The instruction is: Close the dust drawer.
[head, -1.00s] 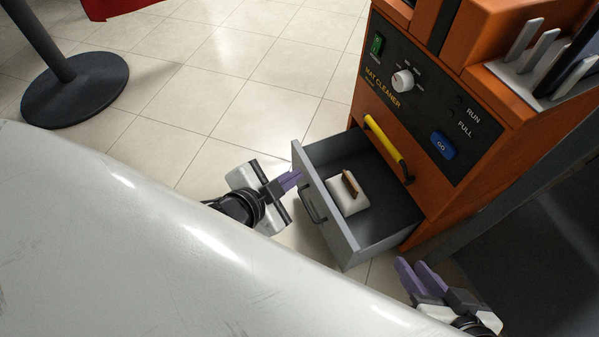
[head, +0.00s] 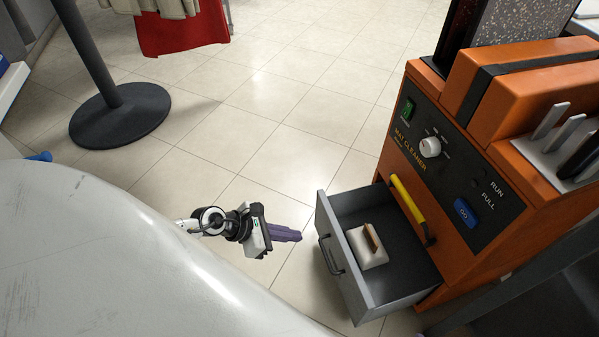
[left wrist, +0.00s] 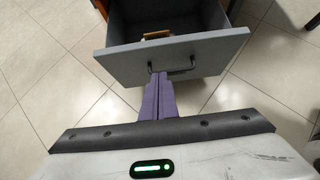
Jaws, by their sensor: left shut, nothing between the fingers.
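The grey dust drawer (head: 341,262) is pulled out of the orange mat cleaner (head: 395,150), under the yellow bar. A dark handle (head: 331,256) is on its front. A pale block with a brown top (head: 372,247) lies inside. My left gripper (head: 298,236) is shut and empty, its purple fingers pointing at the drawer front from the left, with a small gap in the head view. In the left wrist view the fingertips (left wrist: 158,76) are by the handle (left wrist: 172,66); I cannot tell if they touch. My right gripper is not clearly in view.
A yellow bar (head: 410,207) crosses the cleaner just above the drawer. A large white rounded surface (head: 100,260) fills the lower left. A dark post base (head: 120,115) stands at the back left. Tiled floor (head: 270,150) beyond the left gripper is clear.

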